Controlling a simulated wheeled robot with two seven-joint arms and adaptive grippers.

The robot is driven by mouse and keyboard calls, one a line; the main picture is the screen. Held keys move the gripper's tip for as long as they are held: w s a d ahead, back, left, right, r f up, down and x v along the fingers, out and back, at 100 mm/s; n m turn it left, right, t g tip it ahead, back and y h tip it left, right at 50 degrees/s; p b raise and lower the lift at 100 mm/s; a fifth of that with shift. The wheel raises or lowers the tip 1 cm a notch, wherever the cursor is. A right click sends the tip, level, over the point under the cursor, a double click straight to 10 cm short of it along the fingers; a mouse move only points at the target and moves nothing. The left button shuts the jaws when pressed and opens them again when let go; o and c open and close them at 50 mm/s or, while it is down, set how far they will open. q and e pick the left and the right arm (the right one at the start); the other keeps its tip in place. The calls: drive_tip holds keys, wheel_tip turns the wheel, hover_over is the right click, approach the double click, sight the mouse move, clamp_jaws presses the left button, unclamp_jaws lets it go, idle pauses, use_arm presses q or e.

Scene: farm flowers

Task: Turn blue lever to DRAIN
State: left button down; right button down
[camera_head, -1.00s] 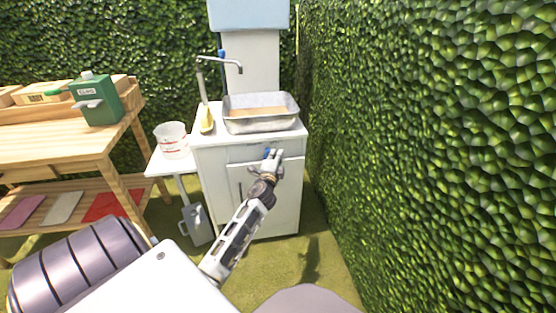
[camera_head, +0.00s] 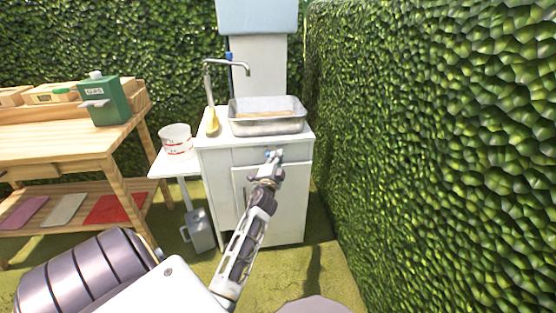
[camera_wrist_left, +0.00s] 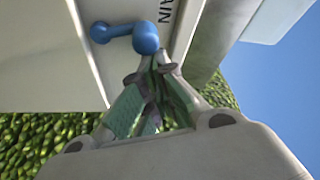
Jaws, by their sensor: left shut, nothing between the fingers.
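The blue lever (camera_wrist_left: 145,37) is on the white front panel of the sink cabinet (camera_head: 295,190). In the left wrist view its arm runs left from a rounded blue end, and part of a dark label ending in "IN" (camera_wrist_left: 165,15) shows beside it. In the head view only a small blue bit (camera_head: 268,154) shows, by my left fingertips. My left gripper (camera_wrist_left: 155,62) is shut and empty, its tips just below the lever's rounded end; I cannot tell whether they touch it. It also shows in the head view (camera_head: 274,158). My right gripper is not in view.
A metal basin (camera_head: 268,126) and a tap (camera_head: 208,80) are on the cabinet top. A white bucket (camera_head: 176,140) stands on a side shelf left of it, a grey can (camera_head: 199,230) below. A wooden bench (camera_head: 75,148) is at left; a hedge (camera_head: 440,150) closes the right side.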

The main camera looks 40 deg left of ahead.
use_arm(q)
drive_tip(key=shift+s+a, duration=0.15)
drive_tip(key=shift+s, duration=0.05)
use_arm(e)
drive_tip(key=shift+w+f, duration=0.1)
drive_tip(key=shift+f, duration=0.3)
use_arm(q)
drive_tip(key=shift+s+a+n+b, duration=0.2)
drive_tip(key=shift+n+b, duration=0.1)
drive_tip(key=shift+n, duration=0.3)
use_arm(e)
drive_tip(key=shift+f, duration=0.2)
use_arm(q)
drive_tip(key=shift+s+a+y, duration=0.15)
drive_tip(key=shift+s+y, duration=0.05)
drive_tip(key=shift+y, duration=0.1)
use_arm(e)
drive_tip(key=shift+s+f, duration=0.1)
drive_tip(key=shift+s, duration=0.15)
use_arm(q)
drive_tip(key=shift+s+a, duration=0.15)
drive_tip(key=shift+s, duration=0.05)
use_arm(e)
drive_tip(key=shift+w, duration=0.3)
use_arm(q)
drive_tip(key=shift+r, duration=0.15)
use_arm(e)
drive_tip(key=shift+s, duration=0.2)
